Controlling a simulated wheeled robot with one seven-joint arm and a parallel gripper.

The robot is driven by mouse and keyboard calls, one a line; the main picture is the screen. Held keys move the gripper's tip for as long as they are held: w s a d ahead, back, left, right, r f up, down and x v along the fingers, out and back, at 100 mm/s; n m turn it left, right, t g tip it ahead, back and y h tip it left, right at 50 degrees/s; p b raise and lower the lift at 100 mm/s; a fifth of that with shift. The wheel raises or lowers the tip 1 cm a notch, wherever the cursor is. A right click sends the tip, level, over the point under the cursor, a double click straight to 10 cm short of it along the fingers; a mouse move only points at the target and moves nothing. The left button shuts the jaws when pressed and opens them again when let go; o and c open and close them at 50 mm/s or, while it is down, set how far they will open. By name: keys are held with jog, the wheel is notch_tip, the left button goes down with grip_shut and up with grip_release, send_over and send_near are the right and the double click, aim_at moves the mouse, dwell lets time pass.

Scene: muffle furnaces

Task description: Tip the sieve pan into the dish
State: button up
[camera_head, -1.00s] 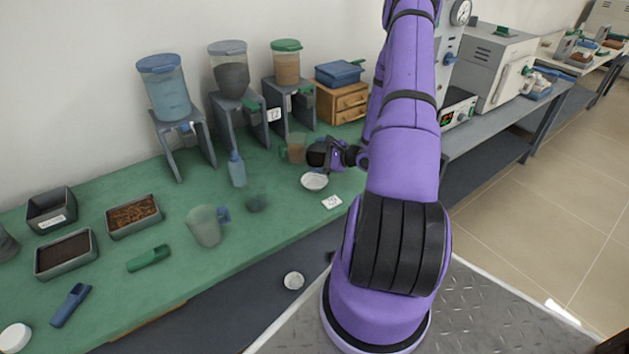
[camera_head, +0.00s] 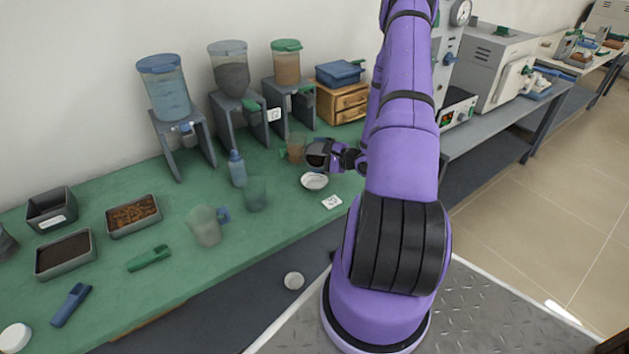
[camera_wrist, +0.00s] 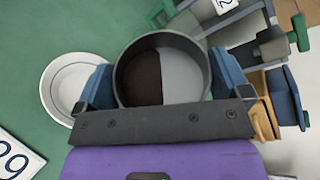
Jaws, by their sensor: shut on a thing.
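My gripper (camera_wrist: 163,85) is shut on the sieve pan (camera_wrist: 183,75), with a blue finger on each side of its dark round wall. In the wrist view dark brown material covers the left part of the pan's inside, and the right part is bare grey. In the head view my gripper (camera_head: 325,154) holds the pan above the green bench. The white dish (camera_head: 314,181) stands on the bench just below it; in the wrist view the dish (camera_wrist: 70,88) is left of the pan and looks empty. I cannot tell the pan's exact tilt.
A number card (camera_head: 332,202) lies in front of the dish. A brownish beaker (camera_head: 296,148) stands close behind the gripper. A green cup (camera_head: 256,195), a blue bottle (camera_head: 237,169) and a clear beaker (camera_head: 206,226) stand to the left. Hopper stands and a wooden drawer box (camera_head: 342,104) are behind.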

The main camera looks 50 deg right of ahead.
dwell(0.3)
jog(key=shift+s+a+r+n+t, duration=0.2)
jog(key=shift+n+t, duration=0.1)
jog(key=shift+n, duration=0.4)
jog(key=shift+a+r+n+t+h, duration=0.2)
jog(key=shift+a+n+t+h, duration=0.1)
jog(key=shift+n, duration=0.4)
jog(key=shift+s+a+n+t, duration=0.2)
jog(key=shift+n+t, duration=0.1)
jog(key=shift+n, duration=0.3)
jog(key=shift+s+a+r+n+t, duration=0.2)
jog(key=shift+n+t, duration=0.1)
jog(key=shift+n, duration=0.4)
